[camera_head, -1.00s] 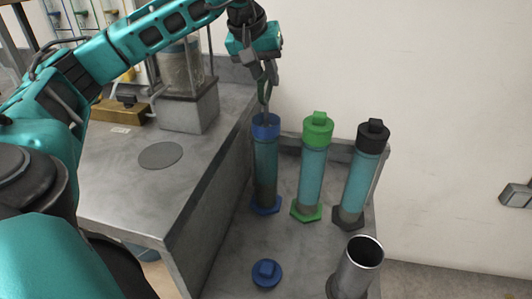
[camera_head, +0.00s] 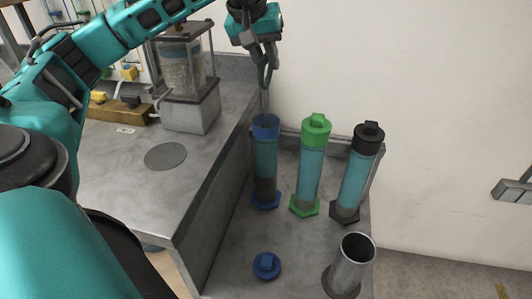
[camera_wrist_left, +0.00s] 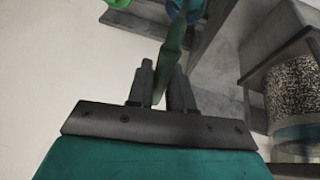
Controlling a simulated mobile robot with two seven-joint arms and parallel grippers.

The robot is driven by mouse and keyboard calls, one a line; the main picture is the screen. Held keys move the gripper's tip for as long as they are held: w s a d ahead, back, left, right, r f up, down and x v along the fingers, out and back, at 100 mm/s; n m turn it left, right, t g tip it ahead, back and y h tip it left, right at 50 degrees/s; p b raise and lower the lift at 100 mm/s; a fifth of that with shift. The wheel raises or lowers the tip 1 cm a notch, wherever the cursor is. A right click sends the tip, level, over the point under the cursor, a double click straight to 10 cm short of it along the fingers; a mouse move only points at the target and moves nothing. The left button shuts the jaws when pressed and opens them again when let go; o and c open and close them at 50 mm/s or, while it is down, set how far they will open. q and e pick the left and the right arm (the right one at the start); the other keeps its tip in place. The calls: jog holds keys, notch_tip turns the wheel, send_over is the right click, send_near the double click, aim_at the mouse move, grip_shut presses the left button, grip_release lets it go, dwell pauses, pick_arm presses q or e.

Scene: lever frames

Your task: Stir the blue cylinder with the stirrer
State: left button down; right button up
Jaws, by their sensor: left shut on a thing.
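The blue cylinder (camera_head: 265,160) stands upright on the lower grey bench, open at its blue top rim, with dark matter in its lower part. In the left wrist view the green handle (camera_wrist_left: 172,50) sits between the two fingers. The blue cap (camera_head: 267,265) lies on the bench in front. My right gripper is not in view.
A green-capped cylinder (camera_head: 312,165) and a black-capped cylinder (camera_head: 358,172) stand close to the right. An empty metal tube (camera_head: 351,264) stands at the front right. The higher bench (camera_head: 125,190) on the left holds a glass apparatus (camera_head: 187,85). A wall is behind.

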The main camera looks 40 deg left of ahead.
pick_arm(q)
notch_tip(320, 180, up, 3)
jog(key=shift+f+p, duration=0.1)
jog(key=shift+p, duration=0.8)
jog(key=shift+r, duration=0.2)
jog(key=shift+f, duration=0.1)
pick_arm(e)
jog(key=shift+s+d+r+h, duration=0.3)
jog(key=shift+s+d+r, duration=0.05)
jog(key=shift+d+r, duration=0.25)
pick_arm(q)
notch_tip(320, 180, up, 6)
jog(key=p, duration=0.5)
jog(key=shift+p, duration=0.4)
jog(key=shift+f, duration=0.1)
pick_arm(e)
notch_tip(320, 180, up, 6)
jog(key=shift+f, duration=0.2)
